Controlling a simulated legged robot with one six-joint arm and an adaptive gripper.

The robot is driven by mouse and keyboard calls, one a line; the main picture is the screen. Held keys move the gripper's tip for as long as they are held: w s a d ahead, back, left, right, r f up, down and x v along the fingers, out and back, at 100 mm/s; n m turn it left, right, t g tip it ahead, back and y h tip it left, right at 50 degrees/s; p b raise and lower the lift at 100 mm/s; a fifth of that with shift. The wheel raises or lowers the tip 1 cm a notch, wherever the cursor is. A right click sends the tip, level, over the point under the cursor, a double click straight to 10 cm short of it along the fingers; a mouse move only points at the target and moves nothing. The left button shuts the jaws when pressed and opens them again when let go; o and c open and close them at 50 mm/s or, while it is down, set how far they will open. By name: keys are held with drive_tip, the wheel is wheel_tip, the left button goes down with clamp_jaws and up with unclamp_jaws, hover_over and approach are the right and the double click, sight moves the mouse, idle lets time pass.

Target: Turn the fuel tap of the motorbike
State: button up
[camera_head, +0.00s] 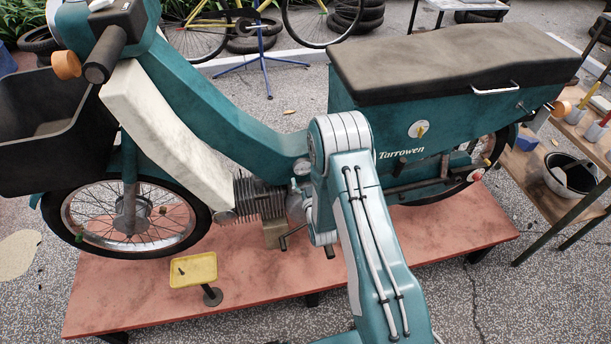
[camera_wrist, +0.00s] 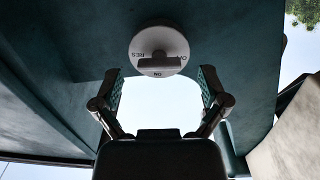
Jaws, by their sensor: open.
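The motorbike (camera_head: 180,95) is teal and stands upright on a red platform. In the wrist view a pale round dial (camera_wrist: 160,38) sits on a teal surface, with lettering that looks like RES, ON and OFF, upside down. A dark lever (camera_wrist: 158,62) lies across its lower part; it looks like the fuel tap. My gripper (camera_wrist: 160,72) is open and empty. Its two fingers stand apart, below and to either side of the dial, with no visible contact. In the head view my arm hides the gripper, and I cannot make out this dial there.
A white disc with a yellow lever (camera_head: 420,130) is on the side panel under the seat (camera_head: 450,60). The engine (camera_head: 258,197) and cream leg shield (camera_head: 165,130) are left of my arm. A yellow tray (camera_head: 193,270) stands at the front. A wooden bench (camera_head: 545,175) is at right.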

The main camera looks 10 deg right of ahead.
drive_tip(key=shift+w, duration=0.55)
drive_tip(key=c, duration=1.2)
drive_tip(key=shift+o, duration=0.2)
drive_tip(key=shift+m, duration=0.8)
drive_tip(key=o, duration=1.2)
drive_tip(key=shift+c, duration=0.2)
